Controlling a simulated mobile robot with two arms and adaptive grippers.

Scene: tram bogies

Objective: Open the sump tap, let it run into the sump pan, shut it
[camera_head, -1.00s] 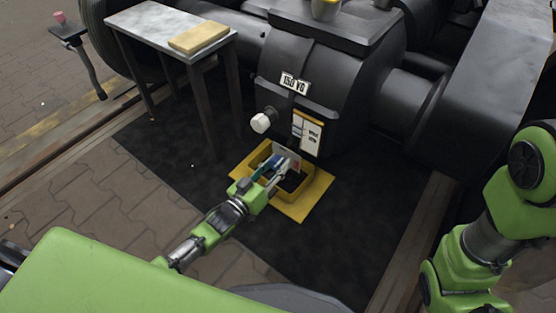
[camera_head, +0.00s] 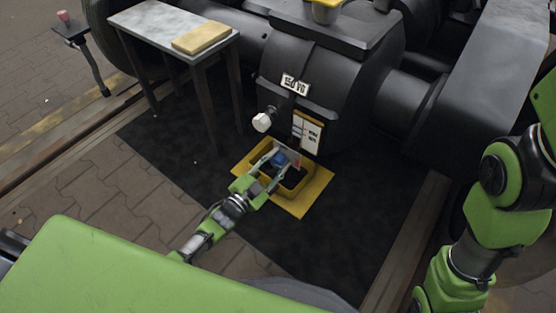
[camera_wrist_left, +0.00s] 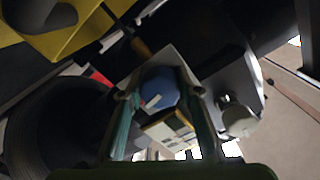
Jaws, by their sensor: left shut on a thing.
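The sump tap (camera_head: 280,158) shows a blue handle low on the dark housing. My left gripper (camera_head: 279,167) is shut on it, with the wrist turned. In the left wrist view the round blue handle (camera_wrist_left: 158,87) sits between the two fingers (camera_wrist_left: 163,100), in front of a pale grey plate. The yellow sump pan (camera_head: 308,181) stands under the tap and gripper; its inside looks dark and is partly hidden. Whether anything runs from the tap, I cannot tell. My right arm shows at the right of the head view, but its gripper is out of view.
A white knob (camera_head: 262,122) and a label plate (camera_head: 307,132) sit on the housing (camera_head: 330,75) above the pan. A grey table (camera_head: 150,20) with a yellow block (camera_head: 200,37) stands at left. The dark mat (camera_head: 350,225) is clear right of the pan.

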